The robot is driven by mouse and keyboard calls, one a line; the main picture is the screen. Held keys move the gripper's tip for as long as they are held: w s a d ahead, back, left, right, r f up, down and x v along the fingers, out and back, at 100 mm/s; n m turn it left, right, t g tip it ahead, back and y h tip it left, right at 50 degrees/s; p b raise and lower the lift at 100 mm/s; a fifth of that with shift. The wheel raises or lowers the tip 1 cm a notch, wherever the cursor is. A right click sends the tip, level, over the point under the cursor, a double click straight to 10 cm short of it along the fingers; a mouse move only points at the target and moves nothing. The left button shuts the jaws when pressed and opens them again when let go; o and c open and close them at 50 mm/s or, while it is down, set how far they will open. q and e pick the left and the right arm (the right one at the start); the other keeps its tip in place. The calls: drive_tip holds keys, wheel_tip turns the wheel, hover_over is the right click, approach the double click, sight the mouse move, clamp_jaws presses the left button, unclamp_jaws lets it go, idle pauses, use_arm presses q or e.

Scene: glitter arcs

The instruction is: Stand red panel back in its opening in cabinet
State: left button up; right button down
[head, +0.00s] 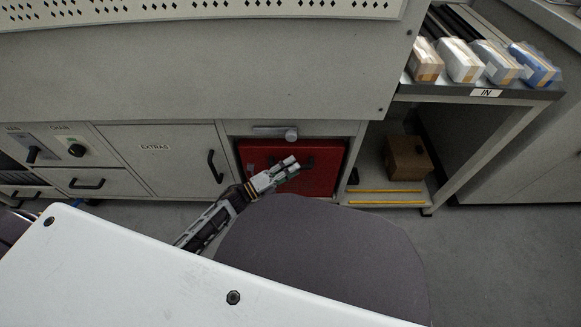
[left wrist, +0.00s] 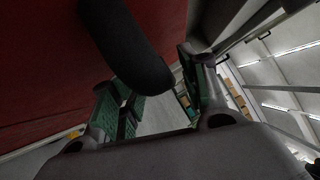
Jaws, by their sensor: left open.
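The red panel (head: 322,178) stands at the cabinet's (head: 150,130) lower opening, below a pale bar with a round knob (head: 290,134). I cannot tell whether it sits flush. My left gripper (head: 289,166) is in front of the panel, hiding part of it and most of its dark handle. In the left wrist view the red panel (left wrist: 50,70) fills the upper left. Its thick black handle (left wrist: 128,48) reaches down toward the space between my open left fingers (left wrist: 160,90); I cannot tell whether they touch. My right gripper is not in view.
Left of the opening is an EXTRAS door (head: 155,165) with a black handle. To the right, a bench (head: 480,92) marked IN carries several wrapped boxes. A brown carton (head: 408,158) sits beneath it. Grey floor (head: 500,240) is clear at the right.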

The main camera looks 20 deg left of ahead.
use_arm(q)
drive_tip(key=v, duration=1.1)
drive_tip(key=shift+s+a, duration=0.2)
drive_tip(key=shift+s, duration=0.15)
drive_tip(key=shift+r, duration=0.1)
idle(0.9)
wheel_tip(320, 180, up, 9)
drive_tip(key=p, duration=0.9)
drive_tip(key=shift+r+p, duration=0.45)
drive_tip(key=shift+p, duration=0.1)
